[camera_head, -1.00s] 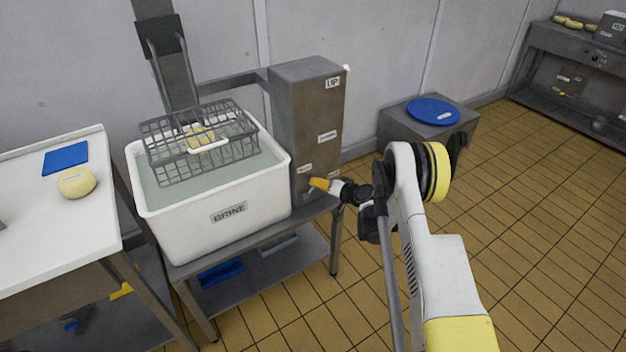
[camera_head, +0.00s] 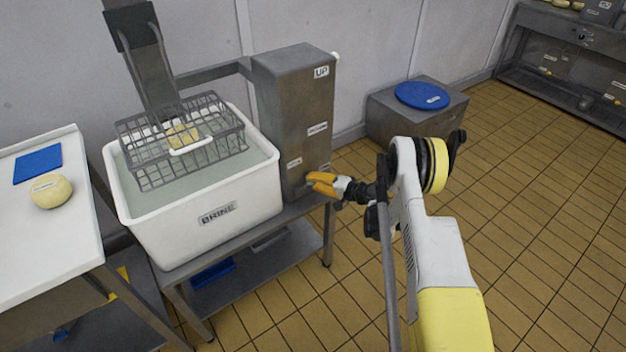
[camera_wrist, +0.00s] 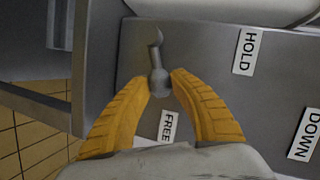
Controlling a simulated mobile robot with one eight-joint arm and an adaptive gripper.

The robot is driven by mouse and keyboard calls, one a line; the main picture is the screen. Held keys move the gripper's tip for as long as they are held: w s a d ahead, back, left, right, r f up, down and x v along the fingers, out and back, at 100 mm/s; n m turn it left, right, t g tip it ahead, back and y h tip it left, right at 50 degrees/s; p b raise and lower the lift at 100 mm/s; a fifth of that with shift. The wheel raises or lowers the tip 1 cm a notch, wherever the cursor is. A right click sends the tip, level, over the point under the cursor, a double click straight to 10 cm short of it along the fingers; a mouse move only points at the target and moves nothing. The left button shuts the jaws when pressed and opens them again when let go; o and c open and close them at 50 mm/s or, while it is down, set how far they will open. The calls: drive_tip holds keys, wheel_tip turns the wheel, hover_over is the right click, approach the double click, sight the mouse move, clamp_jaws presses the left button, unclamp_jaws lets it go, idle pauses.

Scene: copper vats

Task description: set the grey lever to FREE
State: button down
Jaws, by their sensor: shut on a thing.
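The grey lever (camera_wrist: 156,50) sits on the face of a grey steel box (camera_head: 290,110), beside the brine tub. My gripper (camera_wrist: 162,80) has its orange fingers shut on the lever's rounded end, one on each side. The lever points down the wrist picture, its held end close above the FREE label (camera_wrist: 168,126). The HOLD label (camera_wrist: 249,51) is to the right, clear of the lever. In the head view my gripper (camera_head: 309,182) is at the low front of the box, where its fingers hide the lever.
The white BRINE tub (camera_head: 216,214) stands on a steel stand, with a wire basket (camera_head: 150,130) over its water. A DOWN label (camera_wrist: 312,135) is right of HOLD. A blue disc (camera_head: 422,95) lies on a low steel block. Tiled floor is open to the right.

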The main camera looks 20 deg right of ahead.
drive_tip(key=shift+a+f, duration=0.1)
drive_tip(key=shift+a, duration=0.05)
drive_tip(key=c, duration=1.1)
unclamp_jaws()
drive_tip(key=v, duration=0.7)
drive_tip(key=shift+s, duration=0.2)
